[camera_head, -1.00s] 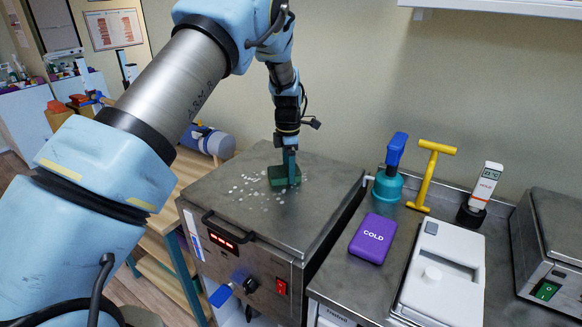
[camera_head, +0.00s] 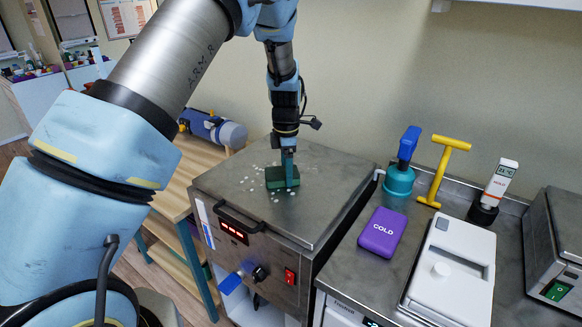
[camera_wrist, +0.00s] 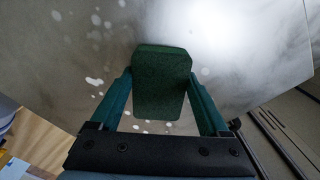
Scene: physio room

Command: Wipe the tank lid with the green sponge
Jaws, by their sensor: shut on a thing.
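The tank lid (camera_head: 325,168) is a grey metal top on a box-shaped tank with a black front handle. White spots lie on it around the sponge, and they show in the wrist view too. The dark green sponge (camera_head: 276,179) is on the lid, toward its left half, and appears to touch it. It fills the middle of the wrist view (camera_wrist: 161,85). My gripper (camera_head: 289,172) points down with its two teal fingers on either side of the sponge, shut on it. The spots under the sponge are hidden.
Right of the tank, a counter holds a purple COLD pack (camera_head: 382,233), a teal-and-blue bottle (camera_head: 400,176), a yellow T-shaped tool (camera_head: 442,172), a thermometer (camera_head: 494,190) and a white-lidded container (camera_head: 455,265). A metal box (camera_head: 560,240) stands far right. A blue roll (camera_head: 214,129) lies behind left.

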